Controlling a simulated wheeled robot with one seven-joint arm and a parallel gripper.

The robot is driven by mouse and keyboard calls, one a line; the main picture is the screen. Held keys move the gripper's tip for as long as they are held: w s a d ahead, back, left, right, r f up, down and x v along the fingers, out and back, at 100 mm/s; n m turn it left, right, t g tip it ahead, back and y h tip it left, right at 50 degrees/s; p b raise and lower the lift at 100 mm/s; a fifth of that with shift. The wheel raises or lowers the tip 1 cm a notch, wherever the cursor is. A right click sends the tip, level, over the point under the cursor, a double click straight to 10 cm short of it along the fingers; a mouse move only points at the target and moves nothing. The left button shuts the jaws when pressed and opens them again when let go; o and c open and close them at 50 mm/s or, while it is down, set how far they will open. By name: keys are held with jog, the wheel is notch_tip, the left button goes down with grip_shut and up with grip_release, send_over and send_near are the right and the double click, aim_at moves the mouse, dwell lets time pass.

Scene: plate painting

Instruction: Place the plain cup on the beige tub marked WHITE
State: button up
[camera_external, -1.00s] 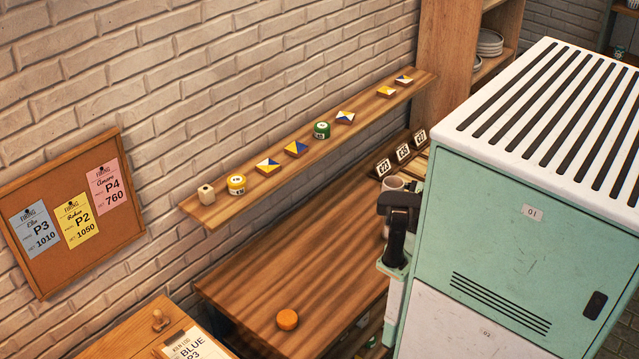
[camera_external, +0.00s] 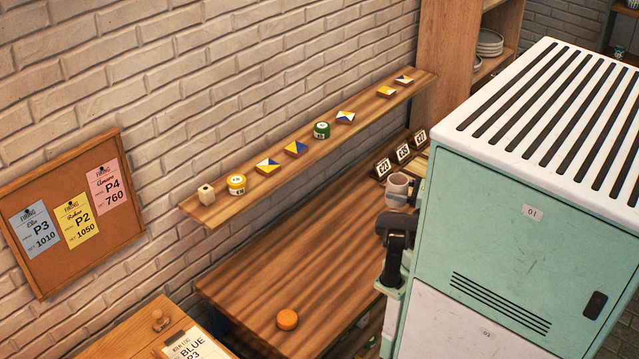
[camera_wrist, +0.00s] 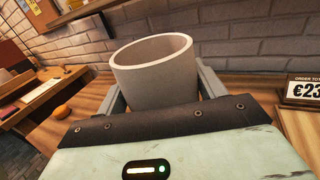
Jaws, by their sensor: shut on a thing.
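The plain cup (camera_wrist: 155,75) is pale, greyish pink and upright. In the wrist view it sits between the two fingers of my gripper (camera_wrist: 163,92), which is shut on it. In the external view the cup (camera_external: 397,190) shows above the right end of the wooden table, just above the dark part of my wrist. The finger contact is partly hidden there. No beige tub marked WHITE can be made out in either view.
Price signs (camera_external: 402,153) stand behind the cup. An orange disc (camera_external: 287,319) lies on the mostly clear table (camera_external: 320,265).

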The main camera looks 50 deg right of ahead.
jog(key=shift+f, duration=3.05)
jog(key=shift+f, duration=0.1)
jog(key=o, duration=1.3)
jog(key=shift+c, duration=0.2)
jog(key=shift+r, duration=0.2)
jog(key=b+v, duration=0.2)
jog(key=v, duration=1)
jog(key=shift+f, duration=0.15)
